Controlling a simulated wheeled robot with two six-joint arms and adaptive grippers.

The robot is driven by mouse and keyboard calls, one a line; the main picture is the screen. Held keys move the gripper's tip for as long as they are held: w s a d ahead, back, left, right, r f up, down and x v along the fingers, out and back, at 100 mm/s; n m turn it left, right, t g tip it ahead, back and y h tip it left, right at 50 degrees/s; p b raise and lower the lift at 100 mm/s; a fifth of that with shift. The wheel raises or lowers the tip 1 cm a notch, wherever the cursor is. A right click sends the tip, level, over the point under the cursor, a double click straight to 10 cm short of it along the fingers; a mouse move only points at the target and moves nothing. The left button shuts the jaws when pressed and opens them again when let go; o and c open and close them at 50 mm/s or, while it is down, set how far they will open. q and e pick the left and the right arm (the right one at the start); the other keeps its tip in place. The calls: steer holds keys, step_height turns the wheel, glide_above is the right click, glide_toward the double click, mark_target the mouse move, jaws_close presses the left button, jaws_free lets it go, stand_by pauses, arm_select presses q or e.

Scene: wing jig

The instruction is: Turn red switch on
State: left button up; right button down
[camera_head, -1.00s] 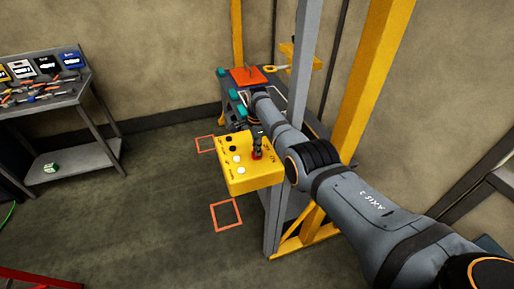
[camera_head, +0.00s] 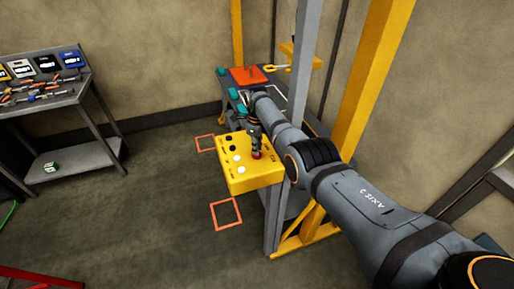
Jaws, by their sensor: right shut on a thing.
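The yellow control box (camera_head: 262,180) hangs on the near side of the frame, with several black and white buttons on its top. The red switch (camera_head: 257,156) is at the right part of that top, partly hidden by my right gripper. My right gripper (camera_head: 256,150) points down at the switch from above, its fingertips shut on it. The switch's exact position is too small to tell. My left gripper is not in view.
A grey post (camera_head: 292,120) and a yellow beam (camera_head: 367,85) stand close beside my right arm. A bench with a red plate (camera_head: 247,76) is behind the box. A tool table (camera_head: 45,97) stands at the left.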

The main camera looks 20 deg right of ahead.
steer(key=shift+w+r, duration=0.1)
stand_by(0.3)
steer(key=c, duration=1.4)
jaws_free()
step_height(320, 180, up, 12)
